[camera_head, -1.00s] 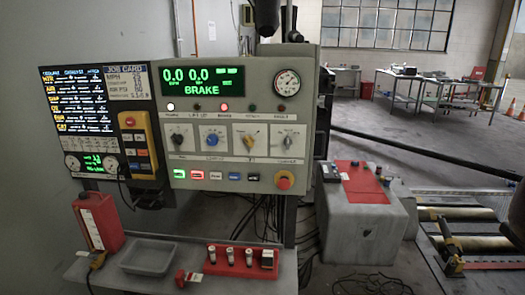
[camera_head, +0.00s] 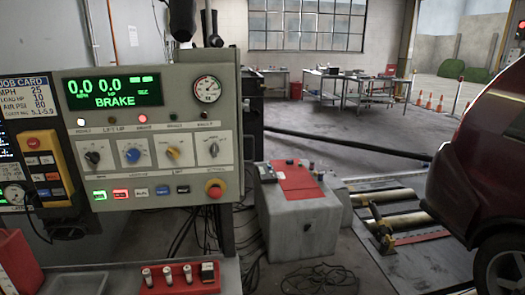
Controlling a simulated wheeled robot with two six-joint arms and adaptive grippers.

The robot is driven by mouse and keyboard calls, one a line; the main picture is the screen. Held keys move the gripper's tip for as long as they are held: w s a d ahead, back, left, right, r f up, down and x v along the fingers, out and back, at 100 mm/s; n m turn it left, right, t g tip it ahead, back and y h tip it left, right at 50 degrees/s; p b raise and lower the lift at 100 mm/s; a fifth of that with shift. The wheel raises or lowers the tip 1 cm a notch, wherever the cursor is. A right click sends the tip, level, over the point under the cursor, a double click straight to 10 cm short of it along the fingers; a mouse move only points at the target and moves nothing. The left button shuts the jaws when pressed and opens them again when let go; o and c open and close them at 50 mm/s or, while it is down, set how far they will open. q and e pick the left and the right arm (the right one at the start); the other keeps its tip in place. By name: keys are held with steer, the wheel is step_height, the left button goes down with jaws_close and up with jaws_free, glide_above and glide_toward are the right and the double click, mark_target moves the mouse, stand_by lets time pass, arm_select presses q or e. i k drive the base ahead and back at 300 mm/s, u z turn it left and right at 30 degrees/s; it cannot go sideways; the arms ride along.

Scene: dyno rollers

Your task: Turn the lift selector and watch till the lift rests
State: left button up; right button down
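The grey control panel (camera_head: 170,178) stands at the left, facing me. Its green display (camera_head: 113,88) reads 0.0, 0.0 and BRAKE. Below is a row of lamps: the first (camera_head: 81,122) glows white, the one marked LIFT UP (camera_head: 112,119) is dark, and the BRAKE lamp (camera_head: 142,119) glows red. Under them is a row of knobs: a dark one (camera_head: 92,157), a blue one (camera_head: 132,155), a yellow one (camera_head: 173,153) and a grey one (camera_head: 213,149). Their captions are too small to tell which is the lift selector. Neither of my grippers is in view.
A red emergency button (camera_head: 214,188) is at the panel's lower right. A shelf with a red rack (camera_head: 180,281) runs below. A grey floor box (camera_head: 302,222) with a red top stands right of the panel. Rollers (camera_head: 397,222) and a dark red car (camera_head: 487,150) are at the right.

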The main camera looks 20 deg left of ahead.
mark_target(174, 152)
steer(key=z, duration=0.35)
steer(key=i, duration=1.2)
steer(key=u, duration=1.2)
